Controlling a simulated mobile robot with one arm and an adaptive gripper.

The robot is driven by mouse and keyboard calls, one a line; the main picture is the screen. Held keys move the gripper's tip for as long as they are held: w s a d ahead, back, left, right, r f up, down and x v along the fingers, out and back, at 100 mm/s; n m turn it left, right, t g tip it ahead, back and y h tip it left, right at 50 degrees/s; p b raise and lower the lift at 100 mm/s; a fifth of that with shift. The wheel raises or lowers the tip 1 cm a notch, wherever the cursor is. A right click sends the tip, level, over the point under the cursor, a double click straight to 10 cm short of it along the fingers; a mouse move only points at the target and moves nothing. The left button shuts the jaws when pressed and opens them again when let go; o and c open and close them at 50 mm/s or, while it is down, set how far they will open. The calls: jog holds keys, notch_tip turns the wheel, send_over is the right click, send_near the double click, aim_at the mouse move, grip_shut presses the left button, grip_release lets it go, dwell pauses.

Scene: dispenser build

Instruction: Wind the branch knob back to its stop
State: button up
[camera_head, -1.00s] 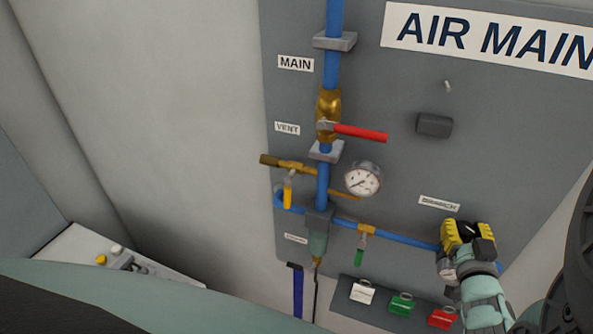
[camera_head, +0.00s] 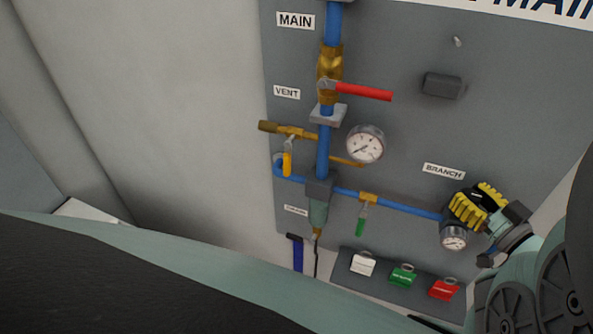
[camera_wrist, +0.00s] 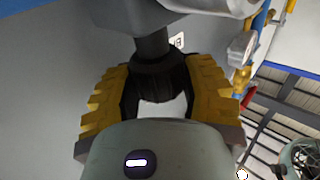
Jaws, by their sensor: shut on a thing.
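The branch knob (camera_wrist: 158,80) is black and ribbed; in the wrist view it sits between the two yellow fingers of my gripper (camera_wrist: 163,92). A dark stem rises from it to a pale grey body. In the head view my gripper (camera_head: 478,206) is closed around the knob at the right end of the blue branch pipe, coming in from the lower right. The fingers cover most of the knob there. A small round branch gauge (camera_head: 454,238) hangs just below, its reading too small to tell. The BRANCH label (camera_head: 443,171) is above the gripper.
The grey panel carries a red main lever (camera_head: 362,92), a larger gauge (camera_head: 365,145), a yellow vent handle (camera_head: 287,164) and a green-handled valve (camera_head: 361,219). A black block (camera_head: 442,85) is higher up.

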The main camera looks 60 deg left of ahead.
dwell(0.4)
jog(key=o, duration=1.2)
jog(key=shift+d, duration=0.1)
jog(key=s+d, duration=0.2)
jog(key=d, duration=0.9)
jog(key=shift+d, duration=0.35)
